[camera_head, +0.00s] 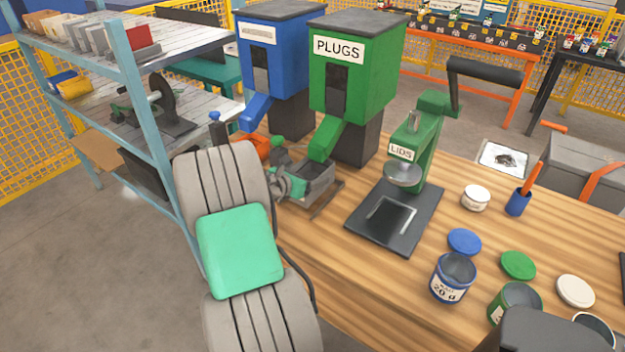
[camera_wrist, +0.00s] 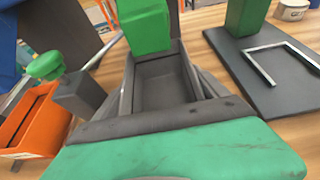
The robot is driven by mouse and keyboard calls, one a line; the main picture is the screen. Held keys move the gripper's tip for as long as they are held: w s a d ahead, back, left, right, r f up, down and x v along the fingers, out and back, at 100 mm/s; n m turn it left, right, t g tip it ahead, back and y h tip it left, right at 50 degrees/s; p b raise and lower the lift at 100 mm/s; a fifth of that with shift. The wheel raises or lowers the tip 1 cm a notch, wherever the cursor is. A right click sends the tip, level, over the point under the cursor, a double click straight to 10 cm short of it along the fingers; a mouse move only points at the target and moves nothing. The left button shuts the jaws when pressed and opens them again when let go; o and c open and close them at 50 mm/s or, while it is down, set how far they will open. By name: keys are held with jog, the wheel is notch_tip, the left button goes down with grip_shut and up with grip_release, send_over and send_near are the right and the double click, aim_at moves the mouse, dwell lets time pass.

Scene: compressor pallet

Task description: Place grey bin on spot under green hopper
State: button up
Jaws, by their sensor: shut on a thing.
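The grey bin (camera_head: 318,184) is an open-topped empty box at the table's near left edge, below the chute of the green hopper (camera_head: 358,80) labelled PLUGS. My gripper (camera_head: 292,184) is shut on the bin's near side. In the wrist view, the bin (camera_wrist: 160,85) lies straight ahead, with the green chute (camera_wrist: 145,28) over its far end. A dark flat patch (camera_head: 328,208) shows at the bin's near right side; the bin hides most of the spot. I cannot tell whether the bin's base touches the table.
A blue hopper (camera_head: 275,60) stands left of the green one, with an orange bin (camera_head: 258,146) near its chute. The green LIDS press (camera_head: 402,152) is to the right. Pots and lids cover the table's right part. A shelf rack (camera_head: 140,110) stands close on the left.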

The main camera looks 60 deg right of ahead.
aim_at(312, 179)
jog(key=shift+s+d, duration=0.15)
jog(key=shift+d, duration=0.6)
jog(key=f, duration=0.2)
jog(key=shift+s+d+f, duration=0.1)
jog(key=shift+d+f, duration=0.25)
jog(key=shift+f, duration=0.35)
jog(key=shift+f, duration=0.1)
jog(key=o, duration=1.3)
